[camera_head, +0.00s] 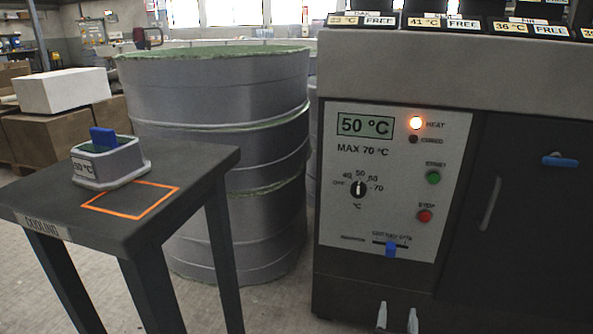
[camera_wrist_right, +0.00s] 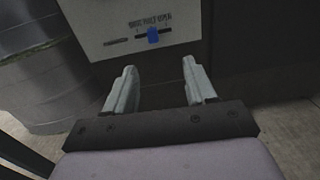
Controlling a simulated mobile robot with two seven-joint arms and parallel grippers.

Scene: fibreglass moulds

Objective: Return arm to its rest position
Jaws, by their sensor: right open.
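My right gripper (camera_head: 397,318) shows at the bottom edge of the head view, in front of the lower part of the oven's control panel. In the right wrist view my right gripper (camera_wrist_right: 160,85) has its two fingers spread apart with nothing between them. Beyond the fingers is the oven's control panel (camera_wrist_right: 125,25) with a blue slider (camera_wrist_right: 153,35); the fingers do not appear to touch it. My left gripper is in neither view.
The oven panel (camera_head: 340,215) reads 50 °C with its heat lamp lit. A small grey mould (camera_head: 118,165) with a blue handle sits on the cooling table (camera_head: 62,205), beside an orange outline. Large grey moulds (camera_head: 215,90) stand between table and oven.

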